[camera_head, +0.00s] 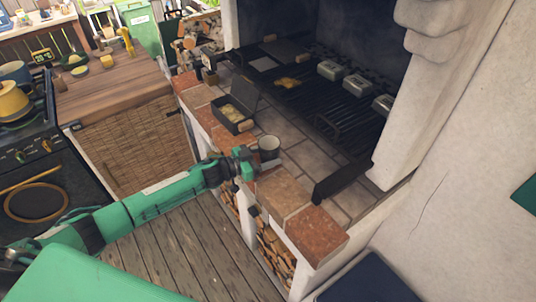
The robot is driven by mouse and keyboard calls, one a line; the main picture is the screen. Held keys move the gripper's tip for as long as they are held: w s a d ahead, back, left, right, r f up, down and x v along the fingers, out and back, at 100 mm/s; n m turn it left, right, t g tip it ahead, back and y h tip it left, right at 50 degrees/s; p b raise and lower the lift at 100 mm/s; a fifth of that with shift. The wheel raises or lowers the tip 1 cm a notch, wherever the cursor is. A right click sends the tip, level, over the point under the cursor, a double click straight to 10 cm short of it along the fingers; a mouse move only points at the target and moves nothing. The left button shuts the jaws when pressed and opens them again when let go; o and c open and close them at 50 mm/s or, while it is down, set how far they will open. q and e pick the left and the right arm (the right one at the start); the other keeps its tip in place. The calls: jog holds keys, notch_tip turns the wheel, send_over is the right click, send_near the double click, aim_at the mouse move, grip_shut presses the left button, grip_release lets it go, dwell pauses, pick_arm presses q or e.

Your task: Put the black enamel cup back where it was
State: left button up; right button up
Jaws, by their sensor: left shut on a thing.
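The black enamel cup (268,144) shows at the tip of my left gripper (256,162), just above or on the tiled ledge of the brick grill counter. It looks dark outside with a paler inside, and it is about upright. My left gripper is shut on it, and the fingers hide its lower near side. I cannot tell whether its base touches the ledge. My right gripper is not in view.
A dark open box (232,116) stands on the counter just behind the cup. A black grill grate (335,105) lies further back. Cubbies with split logs (273,256) open below the counter front. The terracotta edge (318,236) to the right is clear.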

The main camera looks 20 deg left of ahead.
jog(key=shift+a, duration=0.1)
pick_arm(q)
jog(key=shift+f, duration=0.2)
jog(key=o, duration=1.1)
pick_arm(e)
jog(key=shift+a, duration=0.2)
pick_arm(q)
jog(key=shift+a+r, duration=0.1)
jog(key=shift+r, duration=0.05)
jog(key=shift+b+v, duration=1.65)
jog(key=shift+v, duration=4.3)
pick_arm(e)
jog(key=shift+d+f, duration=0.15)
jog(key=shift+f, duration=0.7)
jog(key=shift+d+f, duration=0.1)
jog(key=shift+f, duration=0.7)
